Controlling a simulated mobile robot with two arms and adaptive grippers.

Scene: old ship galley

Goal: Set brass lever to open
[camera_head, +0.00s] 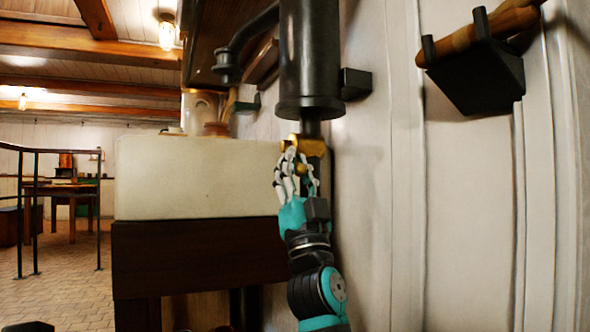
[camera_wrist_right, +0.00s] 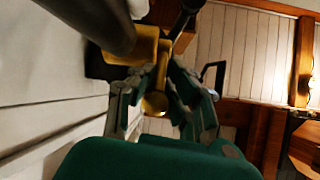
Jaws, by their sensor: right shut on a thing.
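The brass lever (camera_head: 301,167) sits on a brass fitting (camera_head: 309,146) on the dark pipe, just below a thick black cylinder (camera_head: 310,55). My right gripper (camera_head: 296,177) reaches up from below and is shut on the lever, its fingers covering much of it. In the right wrist view the rounded brass lever end (camera_wrist_right: 154,103) shows between the two fingers (camera_wrist_right: 160,95), with the brass body (camera_wrist_right: 146,46) behind it. The lever's exact angle is hard to tell.
A white basin block (camera_head: 200,180) on a dark wood base stands just left of the lever. A black wall holder (camera_head: 474,65) with a wooden handle is at upper right. The pale wall right of my arm is clear. A black railing (camera_head: 36,215) stands far left.

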